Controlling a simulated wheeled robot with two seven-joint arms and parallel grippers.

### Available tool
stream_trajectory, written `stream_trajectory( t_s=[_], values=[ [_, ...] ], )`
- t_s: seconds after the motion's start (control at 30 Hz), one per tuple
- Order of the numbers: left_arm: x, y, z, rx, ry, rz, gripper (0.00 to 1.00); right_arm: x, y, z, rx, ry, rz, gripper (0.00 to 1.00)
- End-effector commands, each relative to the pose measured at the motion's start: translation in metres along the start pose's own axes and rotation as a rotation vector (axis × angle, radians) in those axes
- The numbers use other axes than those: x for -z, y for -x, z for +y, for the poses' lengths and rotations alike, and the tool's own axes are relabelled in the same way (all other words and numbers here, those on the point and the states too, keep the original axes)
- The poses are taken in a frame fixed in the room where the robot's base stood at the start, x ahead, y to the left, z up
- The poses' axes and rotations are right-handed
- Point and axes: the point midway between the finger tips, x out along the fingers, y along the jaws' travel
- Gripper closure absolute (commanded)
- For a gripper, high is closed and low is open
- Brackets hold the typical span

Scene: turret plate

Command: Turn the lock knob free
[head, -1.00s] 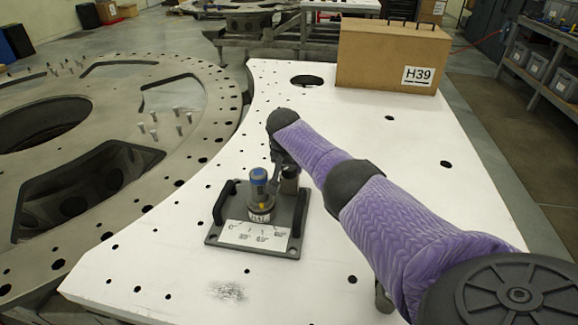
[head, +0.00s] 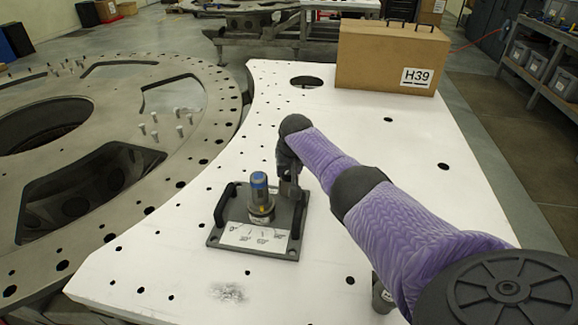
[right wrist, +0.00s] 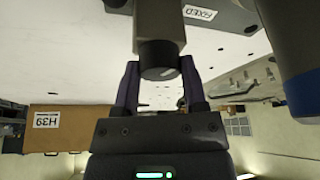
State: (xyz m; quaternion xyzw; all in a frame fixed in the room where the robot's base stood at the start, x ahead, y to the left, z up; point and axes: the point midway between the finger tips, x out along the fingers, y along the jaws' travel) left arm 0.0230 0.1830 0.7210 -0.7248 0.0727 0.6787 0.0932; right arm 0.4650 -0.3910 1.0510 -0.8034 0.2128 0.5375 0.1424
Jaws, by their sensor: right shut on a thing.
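A dark fixture plate (head: 212,238) with two black side handles lies on the white table. A post with a blue top (head: 259,180) stands in its middle; the post's blue part also shows at the right of the right wrist view (right wrist: 303,97). The lock knob (right wrist: 160,52), a dark round end on a grey block, is at the plate's back right corner. My right gripper (right wrist: 158,75) is shut on the knob, one finger on each side. In the head view my right gripper (head: 289,178) partly hides the knob. My left gripper is not in view.
A white label sheet (head: 251,236) is on the front of the plate. A brown case marked H39 (head: 385,60) stands at the table's back. A large grey ring (head: 205,130) with holes and pins is to the left.

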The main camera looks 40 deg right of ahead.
Motion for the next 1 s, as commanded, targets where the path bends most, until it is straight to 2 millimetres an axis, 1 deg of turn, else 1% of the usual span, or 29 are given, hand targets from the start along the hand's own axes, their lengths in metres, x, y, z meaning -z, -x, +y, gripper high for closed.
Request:
stream_trajectory(
  t_s=[0.3, 0.5, 0.7, 1.0],
  values=[
    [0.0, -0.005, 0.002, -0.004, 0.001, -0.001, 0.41, 0.001, -0.001, 0.001, 0.091, 0.219, 0.004, 1.0],
    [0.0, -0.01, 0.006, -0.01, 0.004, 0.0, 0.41, 0.001, -0.001, 0.002, 0.131, 0.316, 0.003, 1.0],
    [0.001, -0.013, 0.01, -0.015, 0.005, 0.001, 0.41, 0.001, 0.0, 0.001, 0.155, 0.372, 0.004, 1.0],
    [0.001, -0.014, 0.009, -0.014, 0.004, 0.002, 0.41, 0.001, 0.001, 0.002, 0.163, 0.394, 0.003, 1.0]
  ],
)
